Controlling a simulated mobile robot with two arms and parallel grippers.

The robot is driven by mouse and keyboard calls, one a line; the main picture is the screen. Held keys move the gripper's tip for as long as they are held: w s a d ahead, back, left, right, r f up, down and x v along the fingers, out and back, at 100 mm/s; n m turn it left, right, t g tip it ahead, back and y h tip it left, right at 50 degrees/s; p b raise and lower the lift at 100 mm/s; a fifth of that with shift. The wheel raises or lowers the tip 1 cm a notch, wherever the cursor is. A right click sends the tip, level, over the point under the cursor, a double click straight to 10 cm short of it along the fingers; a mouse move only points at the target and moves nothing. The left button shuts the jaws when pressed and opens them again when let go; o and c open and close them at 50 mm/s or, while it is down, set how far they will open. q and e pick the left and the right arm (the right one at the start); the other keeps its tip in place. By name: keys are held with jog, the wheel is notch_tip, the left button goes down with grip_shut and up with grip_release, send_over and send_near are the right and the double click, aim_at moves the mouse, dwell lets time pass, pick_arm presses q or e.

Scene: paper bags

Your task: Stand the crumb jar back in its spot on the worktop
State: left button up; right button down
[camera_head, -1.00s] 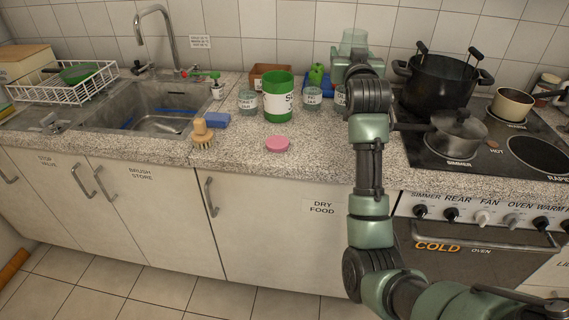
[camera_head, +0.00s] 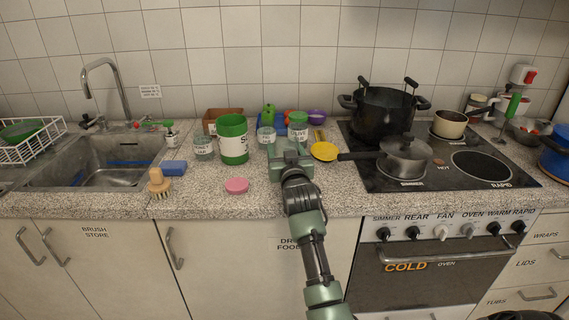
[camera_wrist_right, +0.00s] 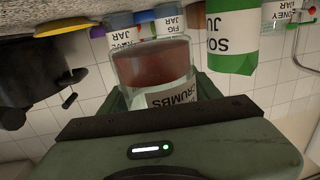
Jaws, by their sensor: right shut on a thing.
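The crumb jar (camera_wrist_right: 152,75) is glass with a reddish-brown fill and a label reading "CRUMBS". It appears upside down in the right wrist view, as does everything else there. My right gripper (camera_head: 290,146) is shut on it, with a finger on each side. In the head view the gripper hides the jar, low over the worktop (camera_head: 275,191) in front of the olive jar (camera_head: 298,131). I cannot tell whether the jar touches the worktop. My left gripper is not in view.
The fig jar (camera_head: 266,136), a green-and-white can (camera_head: 233,140) and another labelled jar (camera_head: 203,148) stand left of the gripper. A yellow utensil (camera_head: 325,151) and a lidded saucepan (camera_head: 404,156) lie right. A pink round thing (camera_head: 237,186) lies in front.

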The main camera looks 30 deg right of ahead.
jog(key=shift+f, duration=2.1)
jog(key=shift+f, duration=0.1)
jog(key=shift+c, duration=1.8)
grip_release()
jog(key=shift+f, duration=0.15)
jog(key=v, duration=1.2)
jog(key=shift+s+b, duration=0.1)
jog(key=shift+b, duration=0.2)
